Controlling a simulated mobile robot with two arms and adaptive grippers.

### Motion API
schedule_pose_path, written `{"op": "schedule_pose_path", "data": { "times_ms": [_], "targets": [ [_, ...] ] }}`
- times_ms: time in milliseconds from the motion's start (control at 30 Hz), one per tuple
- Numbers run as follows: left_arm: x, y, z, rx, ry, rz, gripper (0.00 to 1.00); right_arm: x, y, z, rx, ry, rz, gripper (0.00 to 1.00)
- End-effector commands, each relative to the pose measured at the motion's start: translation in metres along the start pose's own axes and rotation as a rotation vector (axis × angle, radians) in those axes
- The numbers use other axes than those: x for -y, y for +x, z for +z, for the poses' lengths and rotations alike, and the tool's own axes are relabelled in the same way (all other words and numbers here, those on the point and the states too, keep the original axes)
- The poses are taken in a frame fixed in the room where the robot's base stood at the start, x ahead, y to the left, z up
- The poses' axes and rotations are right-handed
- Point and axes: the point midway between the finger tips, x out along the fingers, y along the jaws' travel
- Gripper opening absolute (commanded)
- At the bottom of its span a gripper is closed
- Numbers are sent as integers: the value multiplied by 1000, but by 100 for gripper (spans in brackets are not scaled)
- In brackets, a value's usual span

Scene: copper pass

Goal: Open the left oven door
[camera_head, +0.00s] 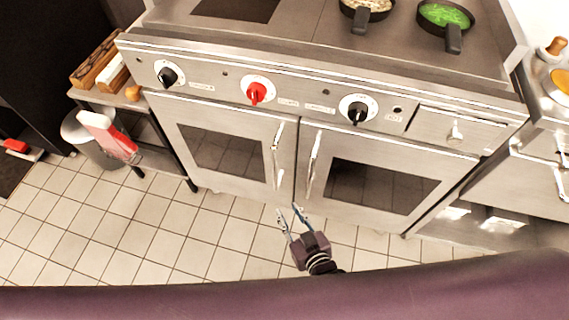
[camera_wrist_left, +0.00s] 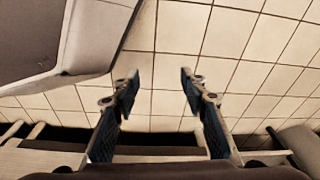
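The left oven door (camera_head: 187,118), a steel door with a dark window, is closed at the left of the stove front in the head view. Its upright handle (camera_head: 277,155) is on the door's right side. The right oven door (camera_head: 318,205) is closed beside it, with its own handle (camera_head: 313,160). My right gripper (camera_head: 294,213) is open and empty, below and in front of the two handles, apart from them. My left gripper is out of the head view; in the left wrist view it (camera_wrist_left: 160,80) is open and empty above the tiled floor.
Knobs, one of them red (camera_head: 256,92), line the panel above the doors. A side table (camera_head: 120,104) and a bin (camera_head: 90,135) stand at the left. Pans (camera_head: 446,16) sit on the stove top. The tiled floor (camera_head: 110,225) before the stove is clear.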

Motion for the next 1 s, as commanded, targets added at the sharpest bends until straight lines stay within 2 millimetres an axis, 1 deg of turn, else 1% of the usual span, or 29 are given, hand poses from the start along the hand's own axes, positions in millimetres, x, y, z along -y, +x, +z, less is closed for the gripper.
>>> {"op": "schedule_pose_path", "data": {
  "times_ms": [33,100,133,200,300,367,467,700,800,900,1000],
  "targets": [
    [0,12,-3,-5,-1,-1,40,4,7,-19,-85,1,7,28],
    [0,14,-9,-10,-2,-1,40,6,7,-54,-190,2,20,28],
    [0,14,-11,-11,-2,-1,40,7,6,-68,-231,3,27,28],
    [1,15,-15,-14,-3,-2,40,7,2,-95,-311,3,41,28],
    [1,14,-20,-17,-4,-2,40,7,-3,-121,-384,8,56,28],
    [1,12,-21,-18,-4,-2,40,6,-3,-129,-402,8,61,28],
    [1,8,-25,-21,-5,-3,40,5,4,-136,-411,8,63,28],
    [2,-3,-36,-30,-6,-4,40,3,40,-151,-408,7,62,28],
    [2,-8,-40,-33,-7,-4,40,2,52,-155,-407,7,63,28],
    [2,-11,-43,-34,-8,-4,40,1,61,-159,-406,7,63,28],
    [3,-14,-45,-36,-8,-4,40,1,65,-160,-403,7,62,28]
  ]
}}
